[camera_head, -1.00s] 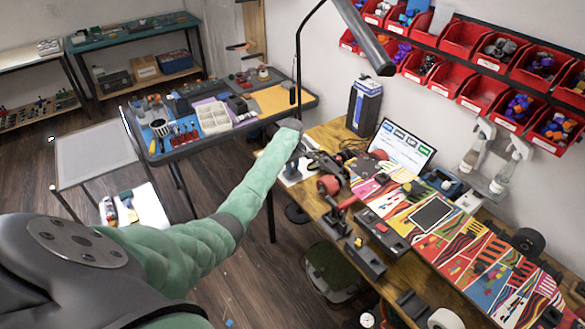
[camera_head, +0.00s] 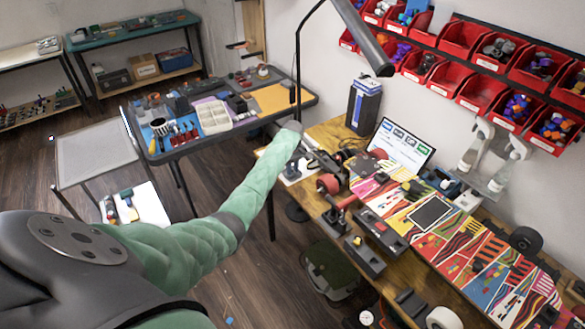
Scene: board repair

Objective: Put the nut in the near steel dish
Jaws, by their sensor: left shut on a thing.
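My left arm reaches in from the left to the back left end of the wooden workbench (camera_head: 335,135). My left gripper (camera_head: 325,160) is small and dark there, beside a skateboard truck with red wheels (camera_head: 329,184). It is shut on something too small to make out. I cannot pick out the nut; it may be hidden in the jaws. A pale tray or mat (camera_head: 296,172) with small dark items lies at the bench's left end, partly behind my arm. I cannot make out a steel dish for certain. My right gripper is out of view.
A colourful skateboard deck (camera_head: 480,262) covers much of the bench. A tilted screen (camera_head: 402,146), a dark box (camera_head: 363,105) and a lamp pole (camera_head: 298,75) stand at the back. Red bins (camera_head: 481,93) hang on the wall. A grey tool table (camera_head: 270,116) stands behind my arm.

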